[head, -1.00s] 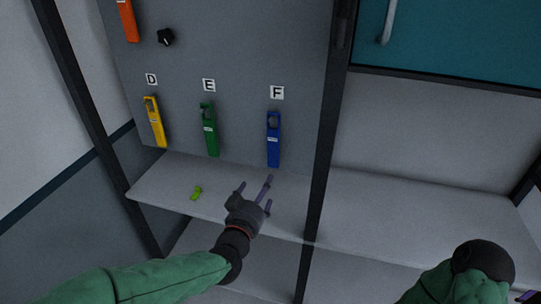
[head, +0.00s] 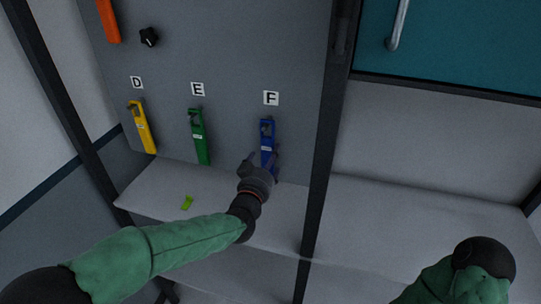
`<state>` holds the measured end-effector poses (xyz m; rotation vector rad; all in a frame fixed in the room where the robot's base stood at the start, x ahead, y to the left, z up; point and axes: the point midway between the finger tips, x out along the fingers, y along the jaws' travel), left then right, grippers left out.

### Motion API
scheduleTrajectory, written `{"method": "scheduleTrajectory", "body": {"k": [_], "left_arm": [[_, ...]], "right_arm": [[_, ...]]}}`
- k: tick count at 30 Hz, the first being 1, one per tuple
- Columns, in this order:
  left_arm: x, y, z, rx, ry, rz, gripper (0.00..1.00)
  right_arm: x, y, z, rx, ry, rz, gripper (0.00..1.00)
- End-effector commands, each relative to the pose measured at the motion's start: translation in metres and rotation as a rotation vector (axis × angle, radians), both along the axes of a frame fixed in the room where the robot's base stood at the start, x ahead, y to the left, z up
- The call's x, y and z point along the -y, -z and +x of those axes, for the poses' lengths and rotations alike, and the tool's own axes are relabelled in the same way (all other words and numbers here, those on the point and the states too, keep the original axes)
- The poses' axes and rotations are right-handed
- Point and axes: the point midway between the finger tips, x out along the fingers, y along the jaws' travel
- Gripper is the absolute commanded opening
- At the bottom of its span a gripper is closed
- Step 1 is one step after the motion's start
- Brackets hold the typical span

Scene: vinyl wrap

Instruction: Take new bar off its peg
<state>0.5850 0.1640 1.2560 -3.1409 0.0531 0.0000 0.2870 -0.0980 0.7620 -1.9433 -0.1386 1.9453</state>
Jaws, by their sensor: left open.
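Three bars hang on the grey panel under letter labels: a yellow bar (head: 144,130) under D, a green bar (head: 200,139) under E and a blue bar (head: 266,132) under F. Which one the task calls new cannot be told. My left gripper (head: 262,163) is open at the lower part of the blue bar and hides its bottom end. Whether its fingers touch the bar cannot be told. Of my right arm, only the green and black part at the lower right shows; its gripper is out of view.
A dark upright post (head: 320,150) stands just right of the blue bar. A black knob (head: 149,37) and an orange bar (head: 108,20) are higher on the panel.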

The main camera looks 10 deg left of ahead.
Motion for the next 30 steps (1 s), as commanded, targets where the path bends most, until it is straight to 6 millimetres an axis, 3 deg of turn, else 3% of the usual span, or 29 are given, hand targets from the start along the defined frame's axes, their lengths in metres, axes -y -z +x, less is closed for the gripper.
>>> {"method": "scheduleTrajectory", "body": {"k": [6, 18, 19, 26, 30], "left_arm": [[0.001, 0.000, 0.021, 0.000, 0.000, 0.000, 0.84], [0.001, 0.000, 0.027, 0.000, 0.000, 0.000, 0.84], [0.001, 0.000, 0.027, 0.000, 0.000, 0.000, 0.81], [0.001, 0.000, 0.027, 0.000, 0.000, 0.000, 0.17], [0.001, -0.001, 0.027, 0.002, 0.000, 0.000, 0.16]], "right_arm": [[0.000, 0.001, 0.000, 0.000, 0.000, 0.000, 0.46], [0.000, 0.001, 0.000, 0.000, 0.000, 0.000, 0.46], [0.000, 0.001, 0.000, 0.000, 0.000, 0.000, 0.46], [0.000, 0.001, 0.000, 0.000, 0.000, 0.000, 0.46], [0.000, 0.001, 0.000, 0.000, 0.000, 0.000, 0.46]]}}
